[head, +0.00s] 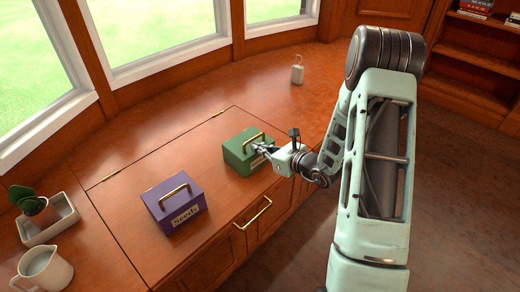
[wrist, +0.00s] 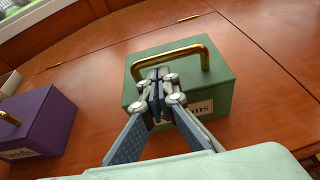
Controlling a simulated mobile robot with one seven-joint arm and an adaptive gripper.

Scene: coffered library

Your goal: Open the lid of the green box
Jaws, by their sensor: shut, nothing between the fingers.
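The green box (head: 238,163) with a brass handle on its lid stands on the wooden counter, and its lid is closed. It also fills the middle of the wrist view (wrist: 212,78), where its front label is partly hidden by my fingers. My gripper (head: 262,149) is at the front of the box, by the lid's front edge. In the wrist view my gripper (wrist: 157,85) is shut with nothing between its fingers, and the tips are just below the brass handle (wrist: 170,54). I cannot tell whether the fingertips touch the box.
A purple box (head: 174,205) with a brass handle stands to the left. A potted plant (head: 35,205) in a white tray and a pitcher (head: 43,268) are at the far left. A small pale tag-like object (head: 297,72) stands at the back. The counter behind the green box is clear.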

